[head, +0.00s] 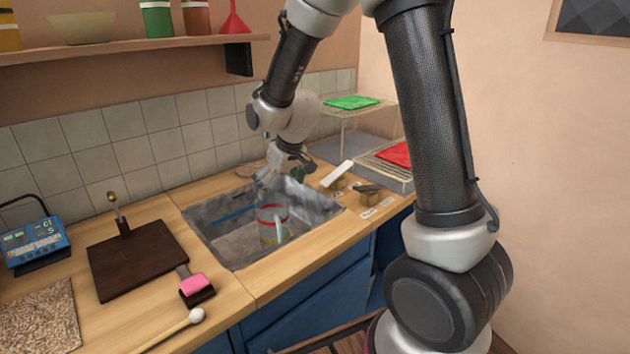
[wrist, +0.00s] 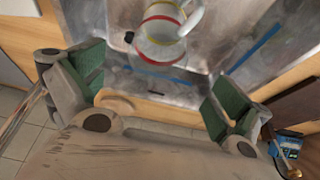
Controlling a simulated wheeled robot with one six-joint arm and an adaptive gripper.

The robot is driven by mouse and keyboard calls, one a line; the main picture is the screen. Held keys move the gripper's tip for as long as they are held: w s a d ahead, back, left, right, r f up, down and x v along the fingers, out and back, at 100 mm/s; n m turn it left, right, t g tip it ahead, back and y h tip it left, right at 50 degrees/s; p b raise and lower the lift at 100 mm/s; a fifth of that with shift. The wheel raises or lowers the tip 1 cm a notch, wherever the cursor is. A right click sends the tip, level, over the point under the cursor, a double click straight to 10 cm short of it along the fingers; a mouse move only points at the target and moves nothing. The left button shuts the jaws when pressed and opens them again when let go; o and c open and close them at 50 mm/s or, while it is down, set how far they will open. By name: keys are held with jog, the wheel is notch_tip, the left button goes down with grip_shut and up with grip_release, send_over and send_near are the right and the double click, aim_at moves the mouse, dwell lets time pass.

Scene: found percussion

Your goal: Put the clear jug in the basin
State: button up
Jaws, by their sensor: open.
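The clear jug (head: 269,224) has coloured bands, red near the rim, and a pale handle on its right. It stands in the grey basin (head: 222,249), seemingly upright on the floor. The wrist view also shows the jug (wrist: 160,36) at the top, beyond the fingertips and apart from them. My gripper (head: 270,180) is over the back part of the basin, above and behind the jug. In the wrist view my gripper (wrist: 155,92) has its green-padded fingers wide apart with nothing between them.
A blue strip (head: 236,214) lies in the basin. Left on the counter are a dark board (head: 135,262), a pink block (head: 195,284), a mallet (head: 196,316) and a blue device (head: 35,243). A wire rack (head: 385,165) with coloured pads stands right. A shelf (head: 130,47) hangs above.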

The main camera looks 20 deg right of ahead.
jog(key=s+d+r+m, duration=0.2)
jog(key=s+d+r, duration=0.5)
jog(key=s+r, duration=0.45)
jog(key=s+d+r, duration=0.2)
jog(key=s+d, duration=0.1)
jog(key=s, duration=0.6)
jog(key=s+d+r+m+h, duration=0.1)
jog(key=s+d+r, duration=0.2)
jog(key=s, duration=0.6)
jog(key=shift+s+d+m, duration=0.15)
jog(key=shift+d+m, duration=0.15)
